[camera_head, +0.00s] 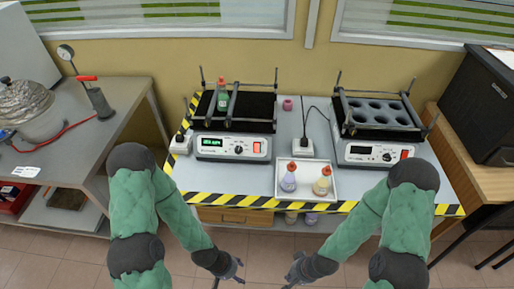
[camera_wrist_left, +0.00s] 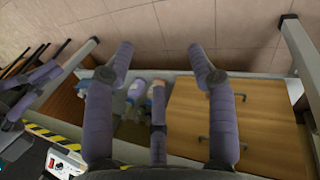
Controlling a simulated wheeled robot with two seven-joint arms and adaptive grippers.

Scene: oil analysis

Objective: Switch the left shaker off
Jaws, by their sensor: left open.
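The left shaker (camera_head: 232,147) stands on the table with its white front panel facing me. Its display is lit with green characters, and a red switch (camera_head: 257,147) sits at the panel's right end. A green bottle with a red cap (camera_head: 222,98) stands on its platform. My left gripper (camera_head: 236,268) is well below and in front of the shaker, past the table's front edge. In the left wrist view my left gripper (camera_wrist_left: 160,62) has its fingers wide apart with nothing between them. My right gripper (camera_head: 290,273) is low in front too; its finger opening is unclear.
The right shaker (camera_head: 370,153) has a dark display and an empty rack of holes. A white tray (camera_head: 306,193) with two bottles lies between the shakers near the striped front edge. Wooden drawers (camera_wrist_left: 215,115) and bottles (camera_wrist_left: 135,92) are under the table.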

